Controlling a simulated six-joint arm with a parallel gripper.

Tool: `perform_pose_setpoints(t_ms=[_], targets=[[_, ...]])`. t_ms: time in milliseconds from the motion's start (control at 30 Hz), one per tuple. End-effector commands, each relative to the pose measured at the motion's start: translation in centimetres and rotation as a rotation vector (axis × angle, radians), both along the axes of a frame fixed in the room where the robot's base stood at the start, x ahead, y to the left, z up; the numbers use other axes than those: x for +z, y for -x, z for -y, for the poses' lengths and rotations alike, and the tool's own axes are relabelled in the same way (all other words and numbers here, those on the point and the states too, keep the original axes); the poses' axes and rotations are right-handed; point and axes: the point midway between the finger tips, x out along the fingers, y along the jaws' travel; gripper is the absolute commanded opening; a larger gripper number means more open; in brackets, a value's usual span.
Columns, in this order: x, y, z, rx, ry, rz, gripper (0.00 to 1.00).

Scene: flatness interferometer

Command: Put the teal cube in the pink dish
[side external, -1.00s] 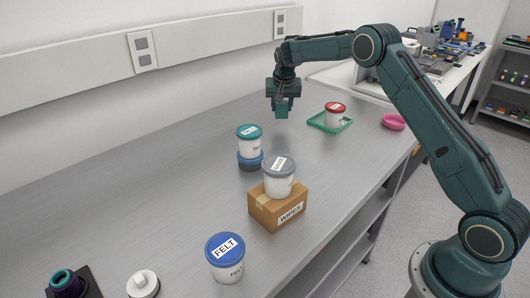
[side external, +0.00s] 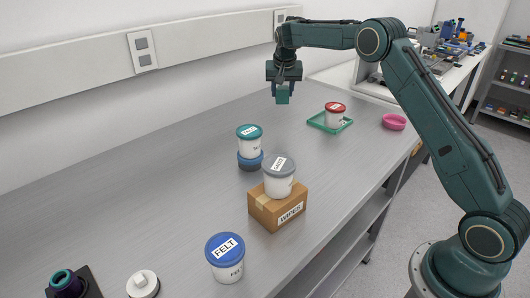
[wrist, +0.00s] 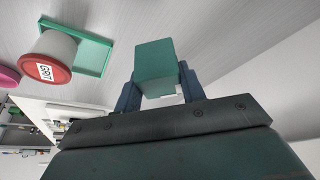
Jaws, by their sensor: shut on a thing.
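The teal cube (side external: 282,95) is held in my gripper (side external: 283,86), above the far part of the bench. In the wrist view the cube (wrist: 155,66) sits between the two fingers of my gripper (wrist: 160,84), which is shut on it. The pink dish (side external: 394,121) stands on the bench near its right edge, to the right of the gripper and apart from it. Only part of the dish (wrist: 8,76) shows at the left edge of the wrist view.
A green tray (side external: 318,122) holding a red-lidded tub (side external: 334,113) lies between gripper and dish. A grey-lidded tub (side external: 279,184) stands on a cardboard box (side external: 264,212). Teal-lidded (side external: 249,138) and blue-lidded (side external: 225,262) tubs stand nearer. The wall is behind.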

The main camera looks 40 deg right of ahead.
Motion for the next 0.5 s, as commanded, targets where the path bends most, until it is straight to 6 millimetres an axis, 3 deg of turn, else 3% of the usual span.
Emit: perform_pose_setpoints(t_ms=[267, 500], targets=[[0.5, 0.6, 1.6, -0.03, 0.003, 0.002, 0.1], [1.9, 2.9, 6.7, -0.127, 0.012, -0.001, 0.1]])
